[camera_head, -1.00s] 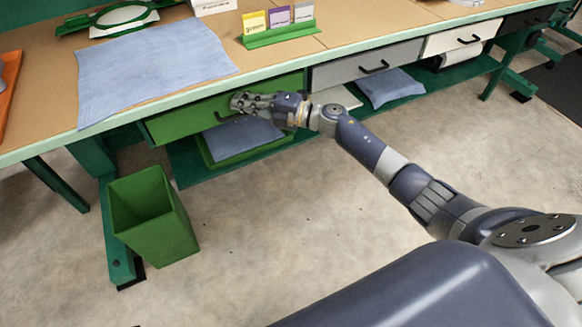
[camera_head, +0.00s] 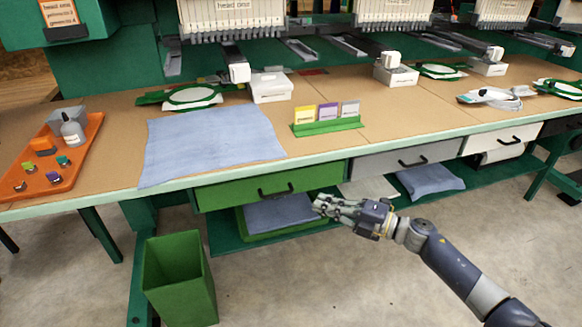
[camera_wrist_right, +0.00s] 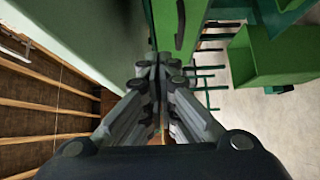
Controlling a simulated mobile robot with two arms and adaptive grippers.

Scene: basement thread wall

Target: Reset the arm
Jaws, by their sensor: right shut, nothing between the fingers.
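My right gripper (camera_head: 328,205) is in front of the workbench, at the right end of the green drawer (camera_head: 262,190), and looks apart from its black handle. Its fingers are together with nothing between them, and they also show in the right wrist view (camera_wrist_right: 158,75). The green drawer front also shows in the right wrist view (camera_wrist_right: 192,22). The green drawer looks closed. My right arm reaches in from the lower right. My left gripper is not in view.
The workbench top (camera_head: 225,178) holds a blue cloth (camera_head: 212,142), a green card holder (camera_head: 327,126) and an orange tray (camera_head: 72,178). A green bin (camera_head: 180,280) stands on the floor at left. A lower shelf holds folded cloths.

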